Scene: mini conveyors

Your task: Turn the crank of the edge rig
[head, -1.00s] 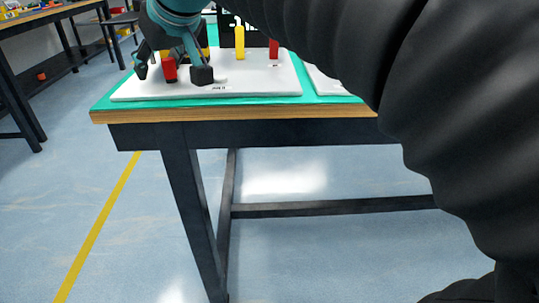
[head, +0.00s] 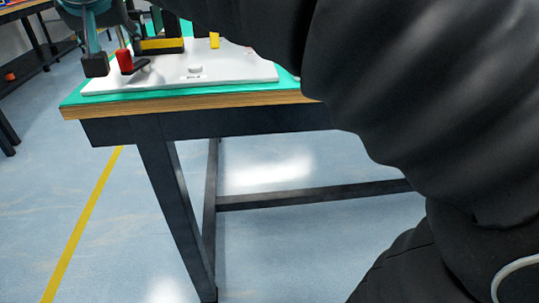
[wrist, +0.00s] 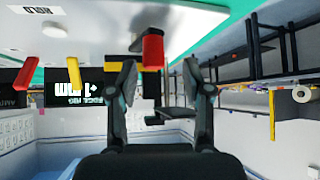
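The red crank handle (head: 125,62) stands on a dark crank arm (head: 139,71) near the left end of the white rig board (head: 230,67). My gripper (wrist: 155,80) is open. In the wrist view, which is upside down, the red handle (wrist: 153,50) shows between its two spread fingers, with space visible on both sides. In the head view a dark fingertip is just left of the handle, and the rest of my gripper is partly cut off by the top edge. I cannot tell whether a finger touches the handle.
The board lies on a green-topped table with a wooden edge (head: 190,105). A small pale knob (head: 195,70) sits on the board by its label. A yellow post (head: 214,41) stands behind. My dark arm covers the right side. The floor in front is clear.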

